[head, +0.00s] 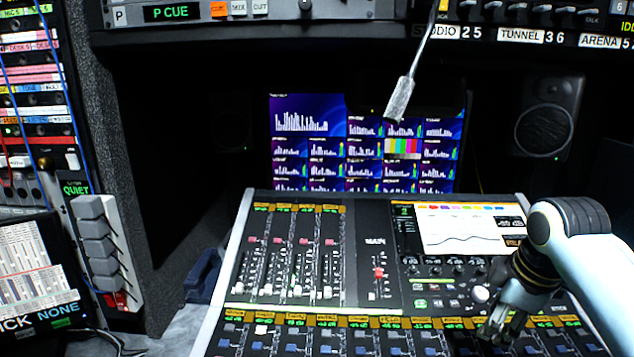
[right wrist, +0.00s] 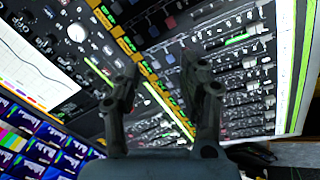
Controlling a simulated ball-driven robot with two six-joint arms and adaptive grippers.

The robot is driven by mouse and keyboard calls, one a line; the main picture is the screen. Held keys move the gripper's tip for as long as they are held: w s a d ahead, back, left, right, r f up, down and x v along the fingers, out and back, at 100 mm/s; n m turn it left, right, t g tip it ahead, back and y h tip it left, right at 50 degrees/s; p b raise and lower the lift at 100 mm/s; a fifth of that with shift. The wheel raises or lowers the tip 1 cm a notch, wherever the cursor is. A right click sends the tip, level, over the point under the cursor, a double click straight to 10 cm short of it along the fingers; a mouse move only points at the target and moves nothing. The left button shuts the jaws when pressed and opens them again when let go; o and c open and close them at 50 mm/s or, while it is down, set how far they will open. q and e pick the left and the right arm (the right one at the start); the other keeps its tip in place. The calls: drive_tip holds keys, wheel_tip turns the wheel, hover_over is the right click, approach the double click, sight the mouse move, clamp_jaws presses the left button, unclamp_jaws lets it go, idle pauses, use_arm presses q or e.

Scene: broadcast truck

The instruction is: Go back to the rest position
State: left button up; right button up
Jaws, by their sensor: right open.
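My right gripper (head: 497,328) is over the right part of the mixing console (head: 368,212) in the head view, with its white arm coming in from the right. In the right wrist view my right gripper (right wrist: 158,80) has its two dark fingers apart, with nothing between them but the console (right wrist: 222,75) behind. I cannot tell exactly how high the fingers are above the console. My left gripper is not in view.
A screen of meters (head: 355,165) stands behind the console. A microphone-like grey object (head: 399,98) hangs in front of it. A speaker (head: 543,128) is at the back right. Racks with switches (head: 38,85) line the left. An equipment panel (head: 235,10) runs overhead.

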drive_tip(key=s+a+r+m, duration=0.15)
drive_tip(key=s+m, duration=0.95)
drive_tip(key=s, duration=1.6)
drive_tip(key=s+d+f+g+b, duration=0.2)
drive_tip(key=f+b, duration=0.7)
drive_tip(key=f, duration=2.6)
use_arm(q)
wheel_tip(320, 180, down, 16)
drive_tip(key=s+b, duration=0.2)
drive_tip(key=b, duration=0.4)
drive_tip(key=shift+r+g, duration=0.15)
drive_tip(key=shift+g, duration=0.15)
use_arm(e)
drive_tip(key=s+f, duration=1.9)
drive_tip(key=f, duration=0.4)
drive_tip(key=shift+s+d+g+h, duration=0.25)
drive_tip(key=shift+d+g+h, duration=0.05)
drive_tip(key=shift+d, duration=0.15)
